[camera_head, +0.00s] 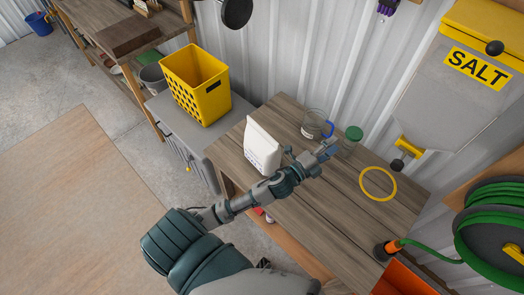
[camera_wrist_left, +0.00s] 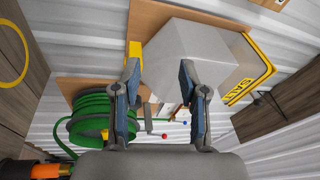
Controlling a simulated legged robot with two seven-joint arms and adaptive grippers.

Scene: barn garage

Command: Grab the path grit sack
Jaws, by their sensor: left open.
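A white sack (camera_head: 262,148), which I take to be the path grit sack, stands upright on the wooden bench. Small print shows on its front, too small to read. My left gripper (camera_head: 327,151) is above the bench, to the right of the sack and apart from it. In the left wrist view the left gripper (camera_wrist_left: 160,88) is open with nothing between its fingers, and it faces the salt dispenser; the sack is not in that view. My right gripper is not in view.
A glass jar (camera_head: 314,124) and a green-lidded jar (camera_head: 353,136) stand behind my left gripper. A yellow ring (camera_head: 378,184) lies to the right on the bench (camera_head: 345,218). The salt dispenser (camera_head: 455,95) and green hose reel (camera_head: 492,225) are at right. A yellow basket (camera_head: 205,92) stands left.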

